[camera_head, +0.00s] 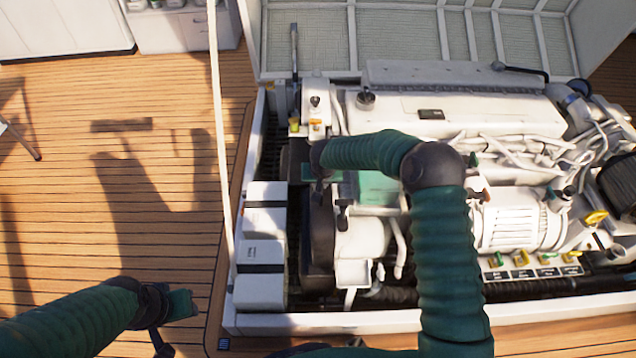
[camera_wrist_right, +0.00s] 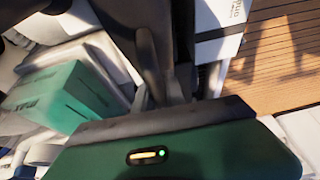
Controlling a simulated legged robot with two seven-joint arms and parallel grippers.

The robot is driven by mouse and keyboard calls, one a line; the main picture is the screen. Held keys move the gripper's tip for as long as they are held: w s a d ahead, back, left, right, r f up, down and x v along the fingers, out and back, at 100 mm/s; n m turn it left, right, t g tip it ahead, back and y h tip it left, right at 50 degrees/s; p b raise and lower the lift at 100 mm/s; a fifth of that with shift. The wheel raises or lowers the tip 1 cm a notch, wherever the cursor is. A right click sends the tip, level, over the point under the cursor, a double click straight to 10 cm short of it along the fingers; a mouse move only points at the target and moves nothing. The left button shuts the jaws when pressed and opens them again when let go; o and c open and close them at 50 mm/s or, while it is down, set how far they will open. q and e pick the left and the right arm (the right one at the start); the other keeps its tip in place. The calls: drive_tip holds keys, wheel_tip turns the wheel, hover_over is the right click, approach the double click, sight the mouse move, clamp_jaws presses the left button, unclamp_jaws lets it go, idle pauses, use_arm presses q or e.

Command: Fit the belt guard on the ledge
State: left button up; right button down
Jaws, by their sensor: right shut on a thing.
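The belt guard appears to be the dark, curved piece (camera_head: 317,235) at the left end of the engine, upright in the head view. My right gripper (camera_head: 320,188) reaches over the engine from the right and points down at its top. It is shut on a dark piece that I take to be the guard. In the right wrist view, dark parts (camera_wrist_right: 150,45) run away from the gripper, and guard and fingers are hard to tell apart. The ledge is not clearly distinguishable. My left gripper (camera_head: 172,322) is low at left over the deck, apart from everything; its jaw state is unclear.
White boxes with dark straps (camera_head: 265,222) stand left of the dark piece. A teal box (camera_head: 378,188) sits to its right, also in the right wrist view (camera_wrist_right: 65,98). The white engine (camera_head: 440,112) fills the hatch. A thin pale pole (camera_head: 219,120) rises at left. Wooden deck (camera_head: 70,210) is open there.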

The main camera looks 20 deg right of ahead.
drive_tip(key=shift+s+a+r, duration=0.1)
drive_tip(key=shift+a+r, duration=0.05)
drive_tip(key=shift+a, duration=0.2)
idle(0.5)
drive_tip(key=shift+f+b, duration=0.25)
drive_tip(key=shift+b, duration=0.05)
idle(0.3)
drive_tip(key=c, duration=1.5)
unclamp_jaws()
drive_tip(key=shift+o, duration=1)
drive_tip(key=shift+s+f, duration=0.1)
drive_tip(key=p+v, duration=0.6)
drive_tip(key=v, duration=1)
drive_tip(key=shift+a+r+p, duration=0.15)
drive_tip(key=shift+r+p, duration=0.2)
drive_tip(key=shift+r, duration=0.05)
